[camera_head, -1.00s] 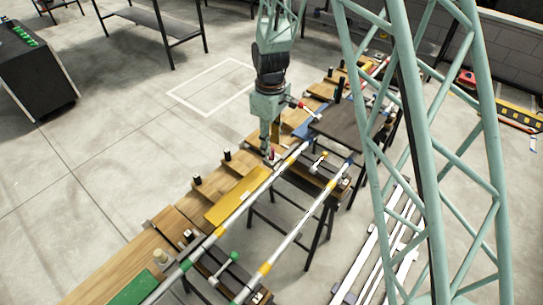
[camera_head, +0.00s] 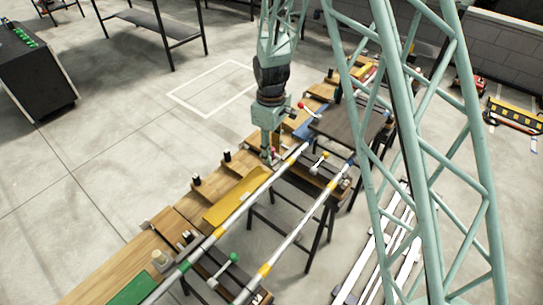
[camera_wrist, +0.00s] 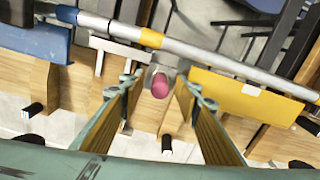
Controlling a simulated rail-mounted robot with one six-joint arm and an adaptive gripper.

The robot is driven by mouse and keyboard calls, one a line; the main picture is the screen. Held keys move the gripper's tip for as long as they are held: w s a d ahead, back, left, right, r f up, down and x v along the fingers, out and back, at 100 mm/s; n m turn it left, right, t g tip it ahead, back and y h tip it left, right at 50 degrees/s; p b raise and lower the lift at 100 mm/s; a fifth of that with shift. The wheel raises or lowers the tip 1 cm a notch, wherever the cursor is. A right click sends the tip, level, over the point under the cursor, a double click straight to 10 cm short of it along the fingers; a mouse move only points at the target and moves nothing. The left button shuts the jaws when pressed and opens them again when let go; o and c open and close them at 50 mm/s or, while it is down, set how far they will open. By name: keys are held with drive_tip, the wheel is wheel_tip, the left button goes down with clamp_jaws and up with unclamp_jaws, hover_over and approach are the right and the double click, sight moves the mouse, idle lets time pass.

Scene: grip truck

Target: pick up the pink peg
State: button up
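The pink peg (camera_wrist: 160,85) is a short, rounded pink piece in the middle of the wrist view, just below a white and yellow rail. A pale grey piece shows beside its far end. My gripper (camera_wrist: 156,92) is open, with one finger to the left of the peg and one to the right. Gaps show between the peg and both fingers. In the head view my gripper (camera_head: 267,152) points down at the wooden bench, and a small pink-red spot shows by its fingertips, too small to make out clearly.
A silver rail with yellow bands (camera_wrist: 205,52) runs close beyond the peg. A yellow block (camera_wrist: 245,97) is to the right and a blue piece (camera_wrist: 42,42) to the left. Black pegs stand on the wooden bench (camera_head: 125,268). A dark board (camera_head: 345,125) lies beyond my gripper.

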drive_tip(key=shift+c, duration=0.4)
clamp_jaws()
drive_tip(key=shift+r, duration=0.1)
drive_tip(key=shift+r+p, duration=1)
drive_tip(key=shift+r, duration=3.9)
drive_tip(key=shift+r, duration=0.15)
wheel_tip(320, 180, up, 7)
drive_tip(key=p, duration=0.4)
drive_tip(key=shift+r, duration=0.1)
